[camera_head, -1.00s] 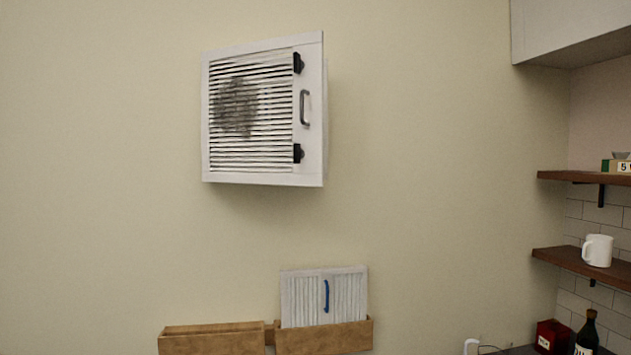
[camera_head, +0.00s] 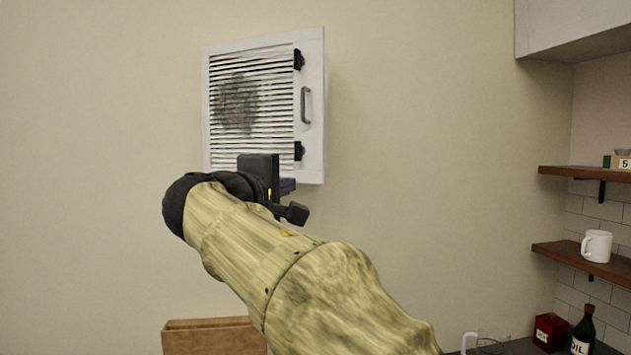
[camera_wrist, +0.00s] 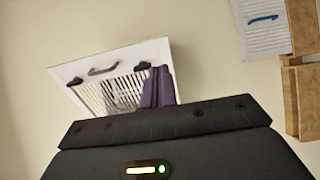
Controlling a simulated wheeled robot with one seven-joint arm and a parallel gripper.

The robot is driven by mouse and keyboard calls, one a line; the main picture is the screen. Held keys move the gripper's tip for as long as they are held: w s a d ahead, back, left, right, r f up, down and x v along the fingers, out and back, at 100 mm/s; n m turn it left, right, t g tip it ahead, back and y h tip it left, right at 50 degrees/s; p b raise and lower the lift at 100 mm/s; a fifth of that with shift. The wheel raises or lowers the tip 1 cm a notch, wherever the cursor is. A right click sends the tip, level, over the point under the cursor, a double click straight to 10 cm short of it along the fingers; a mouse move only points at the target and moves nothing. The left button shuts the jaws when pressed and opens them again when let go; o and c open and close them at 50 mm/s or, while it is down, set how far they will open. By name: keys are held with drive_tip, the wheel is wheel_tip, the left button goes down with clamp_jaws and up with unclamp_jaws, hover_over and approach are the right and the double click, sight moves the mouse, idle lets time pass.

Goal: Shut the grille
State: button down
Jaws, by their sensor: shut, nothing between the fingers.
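The white slatted grille (camera_head: 313,120) is on the wall, with a dark smudge on its slats. Its right side stands out from the wall and carries a metal handle (camera_head: 306,105) and two black latches. The left edge looks nearer the wall. My gripper (camera_head: 288,186) is in front of the lower edge and hides part of it. In the wrist view the grille (camera_wrist: 160,48) appears turned over, with the handle (camera_wrist: 103,69) on its far side. My purple fingers (camera_wrist: 158,87) are together and empty, overlapping the grille's edge; I cannot tell whether they touch it.
Shelves at right hold a white mug (camera_head: 596,246); a bottle (camera_head: 583,335) stands below. The wall right of the grille is clear.

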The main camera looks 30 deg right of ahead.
sight(321, 177)
drive_tip(key=shift+w+d, duration=0.1)
drive_tip(key=p+x, duration=0.6)
drive_tip(key=x, duration=0.7)
drive_tip(key=shift+w+p, duration=0.15)
drive_tip(key=shift+p, duration=0.2)
drive_tip(key=shift+w+d, duration=0.15)
drive_tip(key=shift+d, duration=0.1)
drive_tip(key=shift+w+f, duration=0.1)
drive_tip(key=shift+w, duration=0.05)
